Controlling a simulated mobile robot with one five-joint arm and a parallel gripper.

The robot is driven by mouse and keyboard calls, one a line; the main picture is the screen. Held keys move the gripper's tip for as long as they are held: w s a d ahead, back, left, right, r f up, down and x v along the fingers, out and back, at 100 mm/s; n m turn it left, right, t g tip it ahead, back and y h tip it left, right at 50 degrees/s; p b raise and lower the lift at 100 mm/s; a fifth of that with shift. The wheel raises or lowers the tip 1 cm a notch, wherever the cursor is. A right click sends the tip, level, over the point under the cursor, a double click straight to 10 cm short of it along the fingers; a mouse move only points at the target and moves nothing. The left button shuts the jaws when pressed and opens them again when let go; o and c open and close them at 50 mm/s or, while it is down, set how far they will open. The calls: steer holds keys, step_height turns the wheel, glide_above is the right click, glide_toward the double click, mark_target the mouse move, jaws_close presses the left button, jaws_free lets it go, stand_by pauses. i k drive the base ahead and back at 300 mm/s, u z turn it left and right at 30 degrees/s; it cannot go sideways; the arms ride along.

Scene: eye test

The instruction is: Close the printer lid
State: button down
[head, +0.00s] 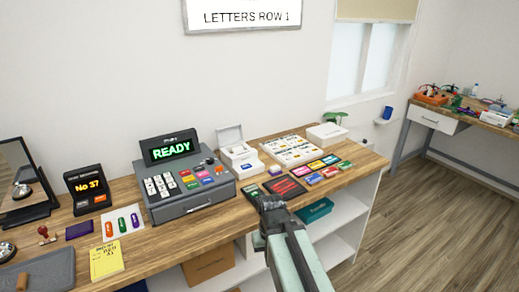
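A small white printer-like box (241,157) stands on the wooden counter to the right of the cash register. Its lid (229,135) is raised at the back, and the inside shows some small dark and blue detail. My gripper (268,201) is at the counter's front edge, in front of and to the right of the box in the picture, apart from the lid. Its fingers are small and dark here, so I cannot tell whether they are open or shut. No held thing shows.
The grey cash register (192,204) with a READY display stands left of the box. A white tray of small items (290,163) and several coloured cards (316,165) lie to the right. A closed white box (327,135) stands behind. Shelves lie under the counter (150,256).

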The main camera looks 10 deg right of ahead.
mark_target(226, 135)
steer(key=k, duration=0.45)
steer(key=z, duration=1.2)
steer(key=i, duration=1.2)
steer(key=u, duration=1.85)
